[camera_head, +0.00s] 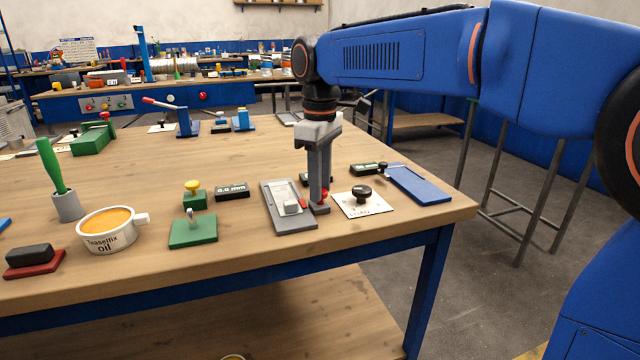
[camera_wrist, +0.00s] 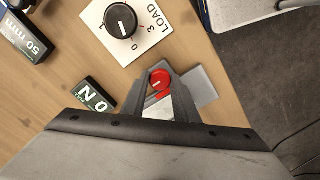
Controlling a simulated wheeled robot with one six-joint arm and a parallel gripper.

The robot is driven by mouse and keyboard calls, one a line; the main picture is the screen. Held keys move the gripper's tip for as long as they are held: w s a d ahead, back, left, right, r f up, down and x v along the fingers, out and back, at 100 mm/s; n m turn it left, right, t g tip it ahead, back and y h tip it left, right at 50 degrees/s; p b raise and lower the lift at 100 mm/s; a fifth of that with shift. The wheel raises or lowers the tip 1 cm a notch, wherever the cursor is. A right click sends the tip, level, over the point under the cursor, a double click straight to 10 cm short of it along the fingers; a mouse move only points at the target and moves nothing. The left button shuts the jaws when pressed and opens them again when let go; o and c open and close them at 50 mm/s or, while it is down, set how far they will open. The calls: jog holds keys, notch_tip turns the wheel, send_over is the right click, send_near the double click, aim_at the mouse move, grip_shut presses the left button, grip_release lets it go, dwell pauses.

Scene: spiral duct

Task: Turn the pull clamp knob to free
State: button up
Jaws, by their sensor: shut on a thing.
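A small round red knob (camera_wrist: 160,79) with a light pointer mark sits on a grey base (camera_wrist: 197,85) in the wrist view. I take it for the pull clamp knob; no label on it is readable. My gripper (camera_wrist: 160,88) is shut on this knob, with one finger on each side. In the head view my gripper (camera_head: 320,200) points straight down at the right part of the bench. Only a little of the red knob (camera_head: 325,194) shows there beside the fingers. The fingers hide the rest of it.
A black knob (camera_head: 361,192) on a white LOAD plate (camera_wrist: 155,30) stands close to the right. A grey fixture (camera_head: 280,222) with a pale block lies close on the left. A small dark display (camera_wrist: 95,98) is beside my fingers. The bench's right edge is near.

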jog(key=o, duration=1.1)
jog(key=shift+c, duration=0.2)
jog(key=shift+r, duration=0.15)
notch_tip(320, 180, up, 17)
jog(key=shift+r, duration=0.1)
jog(key=shift+d, duration=0.1)
jog(key=s+d+f+m+t, duration=0.2)
jog(key=s+d+f+m, duration=0.3)
jog(key=s+d+f, duration=0.5)
jog(key=s+d+f+m+t, duration=0.2)
jog(key=s+d+f+m, duration=0.2)
jog(key=s+d+f, duration=0.6)
jog(key=s+d+f+m, duration=0.1)
jog(key=s+d+f, duration=0.1)
jog(key=f, duration=0.5)
jog(key=s+d+f+m, duration=0.2)
jog(key=s+d+f, duration=0.1)
jog(key=f, duration=0.4)
jog(key=shift+d+t, duration=0.35)
jog(key=shift+t, duration=0.05)
